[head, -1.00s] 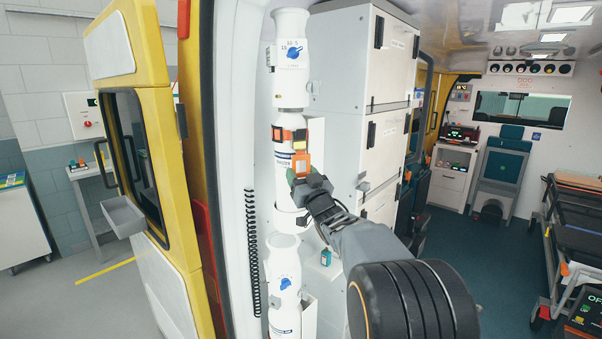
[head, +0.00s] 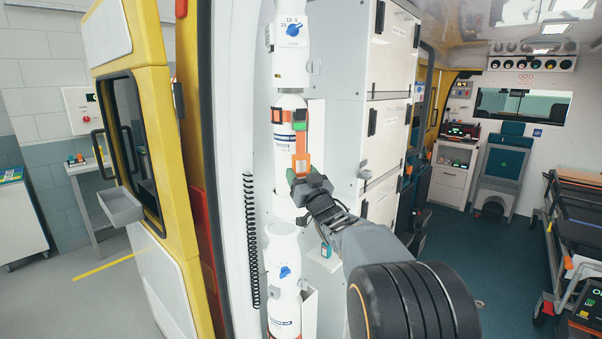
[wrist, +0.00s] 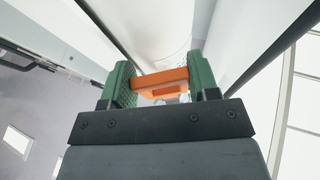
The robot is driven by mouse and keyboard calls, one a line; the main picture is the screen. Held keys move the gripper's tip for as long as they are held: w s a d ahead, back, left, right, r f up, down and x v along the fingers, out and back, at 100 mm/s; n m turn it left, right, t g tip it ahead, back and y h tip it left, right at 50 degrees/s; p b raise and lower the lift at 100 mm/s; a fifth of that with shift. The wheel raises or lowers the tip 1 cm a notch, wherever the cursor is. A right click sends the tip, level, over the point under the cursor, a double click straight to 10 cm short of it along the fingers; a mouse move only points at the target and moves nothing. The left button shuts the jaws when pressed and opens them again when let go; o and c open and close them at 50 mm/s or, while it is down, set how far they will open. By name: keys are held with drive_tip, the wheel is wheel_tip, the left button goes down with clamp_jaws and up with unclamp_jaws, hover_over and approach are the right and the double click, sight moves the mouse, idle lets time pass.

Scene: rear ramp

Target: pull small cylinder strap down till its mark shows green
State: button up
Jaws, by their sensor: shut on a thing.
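The small white cylinder (head: 286,178) stands upright against the wall in the head view, with an orange and black strap band across its upper part. The orange strap (head: 302,150) hangs down its front from the buckle. The mark (head: 300,126) at the buckle shows green. My gripper (head: 299,178) is shut on the strap's lower end, just in front of the cylinder. In the wrist view the orange strap end (wrist: 160,78) lies across between the two green fingers. My gripper partly hides the cylinder's lower part.
Another white cylinder with a blue knob (head: 292,29) is above, and one more (head: 284,272) is below. White cabinets (head: 385,85) stand close on the right. The yellow door (head: 150,95) is open on the left. A black coiled cord (head: 251,240) hangs beside the cylinders.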

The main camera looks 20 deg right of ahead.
drive_tip(key=shift+f, duration=0.1)
drive_tip(key=o, duration=1.2)
drive_tip(key=shift+c, duration=0.2)
drive_tip(key=b+v, duration=0.4)
drive_tip(key=v, duration=0.9)
drive_tip(key=shift+s, duration=0.4)
